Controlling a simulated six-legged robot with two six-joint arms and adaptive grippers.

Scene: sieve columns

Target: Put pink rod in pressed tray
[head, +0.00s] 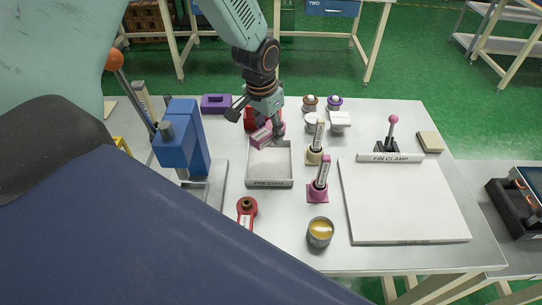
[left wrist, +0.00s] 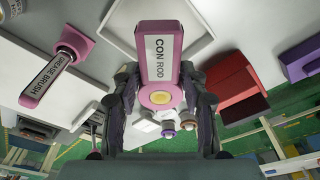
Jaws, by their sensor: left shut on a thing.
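The pink rod (head: 262,138), labelled "CON ROD" in the left wrist view (left wrist: 159,60), is held in my left gripper (head: 276,128). The gripper's fingers in the left wrist view (left wrist: 160,112) close around the rod's round end. The rod is tilted, with its labelled end pointing away from the fingers. The pressed tray (head: 268,184) is a shallow, white, square tray with a "PRESSED" label on its front wall. Its visible inside is empty. The rod and gripper are at its back edge, seemingly above it; the exact height is unclear. My right gripper is out of view.
A pink brush stand (head: 318,193) and a beige one (head: 315,157) stand right of the tray. A red tool (head: 247,207) and a tin (head: 320,232) lie in front. A blue press (head: 184,138) stands left. A purple block (head: 216,103) lies behind. A white fin-clamp board (head: 405,205) fills the right.

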